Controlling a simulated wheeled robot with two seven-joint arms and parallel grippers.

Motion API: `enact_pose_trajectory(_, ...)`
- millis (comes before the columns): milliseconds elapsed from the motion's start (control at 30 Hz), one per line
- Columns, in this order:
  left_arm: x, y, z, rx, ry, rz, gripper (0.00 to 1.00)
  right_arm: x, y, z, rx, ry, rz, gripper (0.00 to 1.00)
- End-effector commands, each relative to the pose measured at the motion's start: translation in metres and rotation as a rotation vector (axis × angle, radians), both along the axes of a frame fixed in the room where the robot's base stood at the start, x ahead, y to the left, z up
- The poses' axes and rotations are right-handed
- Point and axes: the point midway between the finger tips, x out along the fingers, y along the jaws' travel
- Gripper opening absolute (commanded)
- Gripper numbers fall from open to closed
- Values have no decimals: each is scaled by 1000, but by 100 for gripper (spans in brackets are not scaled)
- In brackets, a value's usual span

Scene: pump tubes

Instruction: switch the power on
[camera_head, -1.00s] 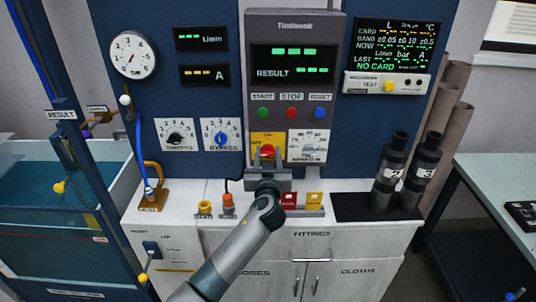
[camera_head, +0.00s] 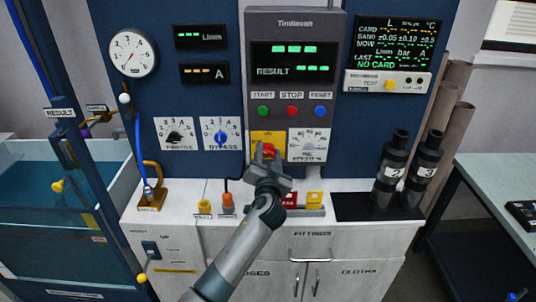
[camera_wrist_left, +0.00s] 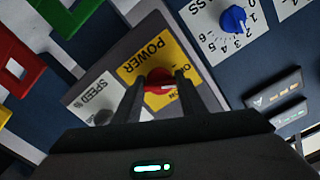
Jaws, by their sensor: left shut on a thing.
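The red power knob (camera_head: 268,149) sits on a yellow plate (camera_head: 256,137) low on the grey control panel (camera_head: 294,20). My left gripper (camera_head: 267,156) is shut on the red knob, with its wrist rolled to a tilt. In the left wrist view, the red knob (camera_wrist_left: 160,82) shows between the two dark fingers of the gripper (camera_wrist_left: 162,86). The plate there reads POWER (camera_wrist_left: 142,57); part of its lower lettering is hidden by a finger. The panel displays show green dashes. My right gripper is not in view.
Green, red and blue buttons (camera_head: 292,110) are above the knob, and a speed dial (camera_head: 309,145) is to its right. A bypass dial (camera_head: 221,138) is to the left. Red and yellow blocks (camera_head: 314,199) stand on the counter (camera_head: 180,210) below. Dark cylinders (camera_head: 393,162) stand at right.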

Motion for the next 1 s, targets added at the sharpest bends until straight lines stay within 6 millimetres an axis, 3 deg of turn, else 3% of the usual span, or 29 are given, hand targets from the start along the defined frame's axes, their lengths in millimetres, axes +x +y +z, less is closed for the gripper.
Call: enact_pose_trajectory(1000, 0, -1, 1, 928, 1, -1, 15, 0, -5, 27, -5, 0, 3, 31)
